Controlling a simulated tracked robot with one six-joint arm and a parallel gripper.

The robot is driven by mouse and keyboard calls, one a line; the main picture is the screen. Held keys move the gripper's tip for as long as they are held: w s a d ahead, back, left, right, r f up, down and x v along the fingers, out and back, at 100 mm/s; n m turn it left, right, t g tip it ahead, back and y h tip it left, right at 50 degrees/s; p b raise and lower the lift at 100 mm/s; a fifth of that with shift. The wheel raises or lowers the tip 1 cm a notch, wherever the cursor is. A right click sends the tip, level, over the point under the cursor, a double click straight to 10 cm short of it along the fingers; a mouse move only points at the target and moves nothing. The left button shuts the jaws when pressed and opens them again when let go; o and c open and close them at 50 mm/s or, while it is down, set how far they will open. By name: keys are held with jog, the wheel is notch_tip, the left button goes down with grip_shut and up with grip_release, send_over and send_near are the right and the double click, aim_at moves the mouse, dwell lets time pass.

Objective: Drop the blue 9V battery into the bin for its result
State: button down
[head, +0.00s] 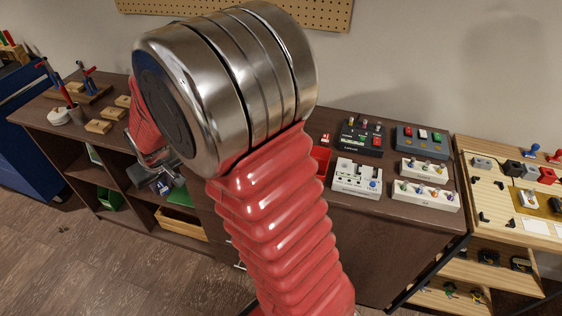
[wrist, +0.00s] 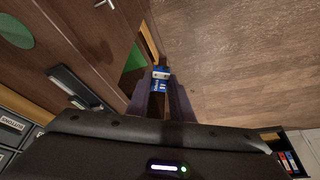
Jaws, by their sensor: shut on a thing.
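My gripper (wrist: 160,92) is shut on the blue 9V battery (wrist: 160,74), which sits between the fingertips in the wrist view, its light terminal end pointing away from me. In the head view my gripper (head: 165,184) hangs in front of the cabinet, with the battery barely visible there. A green bin (head: 109,198) stands on the lower shelf at left, and green (head: 181,196) also shows just behind my gripper. Green shows near the fingertips in the wrist view too (wrist: 132,62).
A wooden tray (head: 181,225) lies in the lower shelf. Pedals and a white device (head: 357,178) stand on the counter (head: 400,228) at right. Wooden blocks (head: 98,126) and tools lie at left. The floor (head: 100,270) in front is clear.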

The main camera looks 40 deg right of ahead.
jog(key=shift+n+y, duration=0.4)
jog(key=shift+n, duration=0.5)
jog(key=s+d+r, duration=0.1)
jog(key=d, duration=0.5)
jog(key=s+d+r, duration=0.1)
jog(key=s+d, duration=0.1)
jog(key=d, duration=0.4)
jog(key=s+d+r, duration=0.1)
jog(key=s+d, duration=0.1)
jog(key=d, duration=0.5)
jog(key=shift+d, duration=0.1)
jog(key=s+d+r+n, duration=0.2)
jog(key=s+d+r, duration=0.1)
jog(key=s+d, duration=0.3)
jog(key=s+d+r+n+y, duration=0.1)
jog(key=s+d+r, duration=0.2)
jog(key=d, duration=0.7)
jog(key=s, duration=0.2)
jog(key=shift+s+d+r+n+g, duration=0.2)
jog(key=shift+s+d+n+g, duration=0.1)
jog(key=shift+s+n, duration=0.1)
jog(key=shift+a+f, duration=0.1)
jog(key=shift+f, duration=0.05)
jog(key=shift+f, duration=2.85)
jog(key=c, duration=1.5)
grip_release()
